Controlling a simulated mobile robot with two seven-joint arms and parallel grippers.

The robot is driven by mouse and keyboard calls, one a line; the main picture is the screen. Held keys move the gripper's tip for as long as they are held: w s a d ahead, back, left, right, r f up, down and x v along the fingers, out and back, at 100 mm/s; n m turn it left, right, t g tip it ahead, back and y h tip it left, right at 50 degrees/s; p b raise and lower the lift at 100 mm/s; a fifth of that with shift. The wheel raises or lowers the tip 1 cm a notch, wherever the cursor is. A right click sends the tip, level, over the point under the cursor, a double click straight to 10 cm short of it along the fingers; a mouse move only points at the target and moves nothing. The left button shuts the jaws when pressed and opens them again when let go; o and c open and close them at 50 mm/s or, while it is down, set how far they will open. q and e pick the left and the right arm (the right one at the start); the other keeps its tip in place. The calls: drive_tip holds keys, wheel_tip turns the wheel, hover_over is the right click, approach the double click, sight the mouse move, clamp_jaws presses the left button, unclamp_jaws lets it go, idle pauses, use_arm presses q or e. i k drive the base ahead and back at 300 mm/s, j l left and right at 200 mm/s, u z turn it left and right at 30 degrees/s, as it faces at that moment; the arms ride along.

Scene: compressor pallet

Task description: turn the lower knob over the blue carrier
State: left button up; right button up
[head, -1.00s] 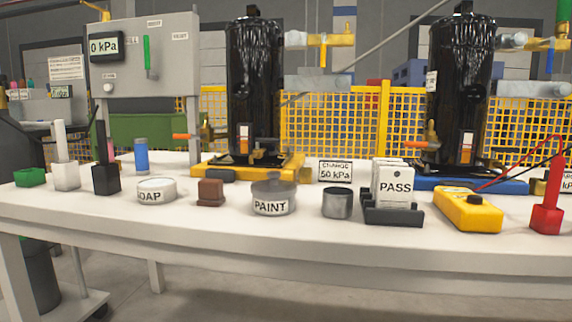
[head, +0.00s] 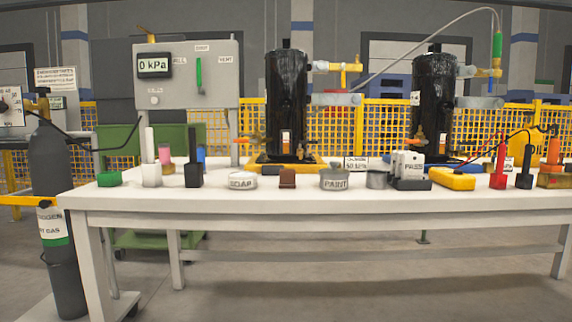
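The blue carrier (head: 470,167) lies at the back right of the white table, under the right black compressor (head: 434,105); clutter in front hides much of it. A small brass and orange fitting with a knob (head: 416,139) sits low on the compressor's left side, above the carrier. It is too small to make out its turn position. A second brass fitting (head: 488,73) is higher up, on the pipe right of the compressor, below a green hose end. Neither of my grippers is in view.
The white table (head: 300,200) carries a front row: soap tin (head: 242,181), paint tin (head: 334,179), PASS tags (head: 408,164), yellow meter (head: 452,179) and probe stands. A yellow carrier (head: 262,162) holds the left compressor. A gas cylinder (head: 52,170) stands left. The floor in front is clear.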

sight(499, 102)
drive_tip(key=l+z, duration=0.15)
drive_tip(key=l, duration=0.3)
drive_tip(key=i+l+z, duration=0.2)
drive_tip(key=l, duration=0.2)
drive_tip(key=i+l+z, duration=0.15)
drive_tip(key=l, duration=0.25)
drive_tip(key=l+u, duration=0.25)
drive_tip(key=l, duration=0.6)
drive_tip(key=k+l+u, duration=0.25)
drive_tip(key=l, duration=0.6)
drive_tip(key=i+l, duration=0.05)
drive_tip(key=i, duration=0.05)
